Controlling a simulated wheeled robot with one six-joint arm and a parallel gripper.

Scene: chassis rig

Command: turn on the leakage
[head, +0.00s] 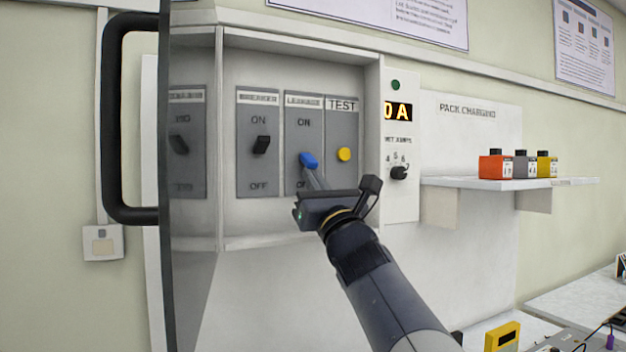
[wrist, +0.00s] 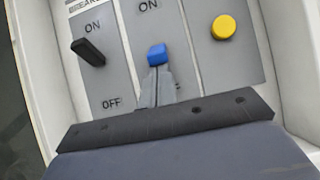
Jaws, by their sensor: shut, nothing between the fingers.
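The leakage switch has a blue lever (head: 308,160) on a grey panel (head: 304,105) labelled LEAKAGE, with ON above and OFF below. In the wrist view the blue lever (wrist: 157,54) stands just beyond my fingertips, below the ON label. My gripper (head: 310,170) is shut and empty, with its tips at the lower side of the lever. In the wrist view my gripper (wrist: 156,72) covers the OFF end of that panel. The tips look very close to the lever or touching it; I cannot tell which.
The black breaker switch (head: 261,145) is left of the lever, and a yellow TEST button (head: 344,154) is right of it. The cabinet door with a black handle (head: 115,120) stands open at left. A black knob (head: 399,173) and a shelf (head: 480,183) are at right.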

